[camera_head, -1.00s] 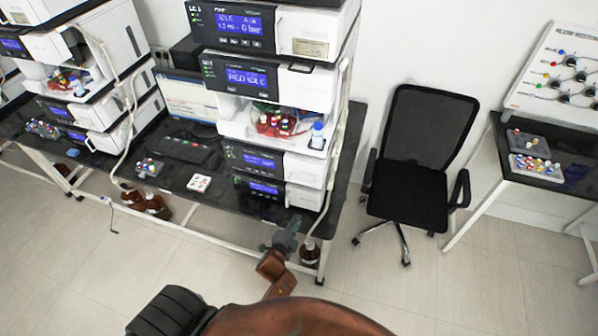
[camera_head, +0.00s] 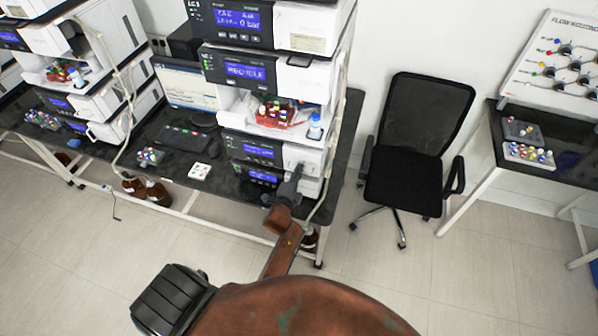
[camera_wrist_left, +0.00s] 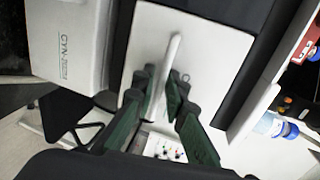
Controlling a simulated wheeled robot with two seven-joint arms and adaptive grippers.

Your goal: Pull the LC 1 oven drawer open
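The oven drawer (camera_head: 312,160) is a white front panel low in the middle instrument stack, right of a blue display. It looks closed. In the left wrist view the drawer front (camera_wrist_left: 150,35) fills the middle and carries a pale bar handle (camera_wrist_left: 172,55). My left gripper (camera_head: 298,170) is at the drawer front in the head view. In the left wrist view its green fingers (camera_wrist_left: 158,88) stand apart, one on each side of the handle, with gaps visible. Whether either finger touches the handle is unclear.
Above the drawer is an open bay with a red vial tray (camera_head: 272,112) and a blue-capped bottle (camera_head: 315,127). A black chair (camera_head: 408,185) stands right of the bench. Brown bottles (camera_head: 158,192) stand below the bench. The floor in front is clear.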

